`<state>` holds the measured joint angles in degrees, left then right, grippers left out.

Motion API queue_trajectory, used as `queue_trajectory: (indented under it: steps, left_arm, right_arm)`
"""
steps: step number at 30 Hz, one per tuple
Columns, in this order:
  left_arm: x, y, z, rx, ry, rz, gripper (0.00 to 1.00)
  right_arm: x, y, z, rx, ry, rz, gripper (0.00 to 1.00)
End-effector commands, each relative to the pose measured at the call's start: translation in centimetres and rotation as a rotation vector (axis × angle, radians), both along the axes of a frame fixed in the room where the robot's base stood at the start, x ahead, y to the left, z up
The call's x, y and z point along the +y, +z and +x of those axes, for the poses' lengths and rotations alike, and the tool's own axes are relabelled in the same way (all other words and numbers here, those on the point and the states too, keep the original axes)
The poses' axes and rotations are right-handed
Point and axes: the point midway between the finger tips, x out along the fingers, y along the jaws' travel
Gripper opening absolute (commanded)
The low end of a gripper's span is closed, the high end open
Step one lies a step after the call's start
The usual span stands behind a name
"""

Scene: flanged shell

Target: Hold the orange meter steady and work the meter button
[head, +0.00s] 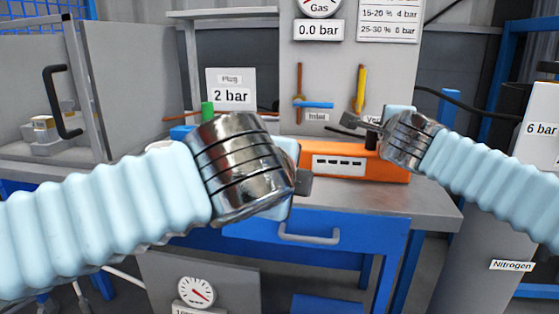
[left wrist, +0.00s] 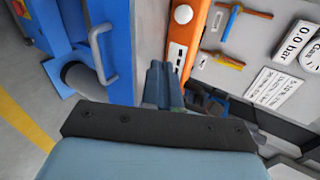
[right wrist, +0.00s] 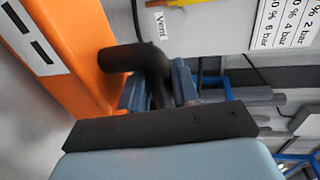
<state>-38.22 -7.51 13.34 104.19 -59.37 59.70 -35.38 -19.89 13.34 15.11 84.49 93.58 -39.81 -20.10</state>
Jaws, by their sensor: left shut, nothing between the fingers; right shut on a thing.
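The orange meter (head: 385,168) sits on the grey bench top, its left part hidden behind my left wrist in the head view. Its white panel with dark slots (right wrist: 35,38) faces front. My right gripper (head: 355,122) is shut on the black curved handle (right wrist: 125,58) at the meter's top. My left gripper (head: 306,182) is shut and empty, in front of the meter's left part. In the left wrist view its fingertips (left wrist: 160,72) are close to the orange face (left wrist: 202,15). A round light button-like part (left wrist: 183,14) shows there; contact cannot be told.
A grey panel (head: 340,75) with a blue-handled valve (head: 313,104) and a yellow lever (head: 361,85) stands behind the meter. A green-topped part (head: 207,110) is at left. Below is a blue drawer (head: 350,238) with a grey handle.

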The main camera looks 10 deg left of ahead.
Motion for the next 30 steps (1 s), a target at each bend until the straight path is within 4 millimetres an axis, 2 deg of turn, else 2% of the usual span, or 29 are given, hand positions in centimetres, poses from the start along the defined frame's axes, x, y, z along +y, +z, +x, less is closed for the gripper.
queue_trajectory:
  steps: [1,3,6,18,23,30]
  left_arm:
    - [1.3,1.3,-0.1,0.000,0.031,-0.023,0.00]
    - [2.5,2.2,-0.2,0.007,0.059,-0.040,0.00]
    - [3.4,2.8,-0.4,0.013,0.079,-0.051,0.00]
    - [3.4,2.5,0.0,0.016,0.082,-0.051,0.00]
    - [3.4,1.5,1.7,0.017,0.082,-0.050,0.00]
    - [3.4,-1.2,6.2,0.019,0.082,-0.049,0.00]
  right_arm:
    - [0.0,0.2,0.0,-0.003,0.001,0.002,0.00]
    - [0.0,0.2,0.0,-0.003,0.001,0.002,0.00]
    - [0.0,0.2,0.0,-0.003,0.001,0.002,0.00]
    - [0.0,0.2,0.0,-0.003,0.001,0.002,0.00]
    - [0.0,0.2,0.0,-0.003,0.001,0.002,0.00]
    - [0.0,0.2,0.0,-0.003,0.001,0.002,0.00]
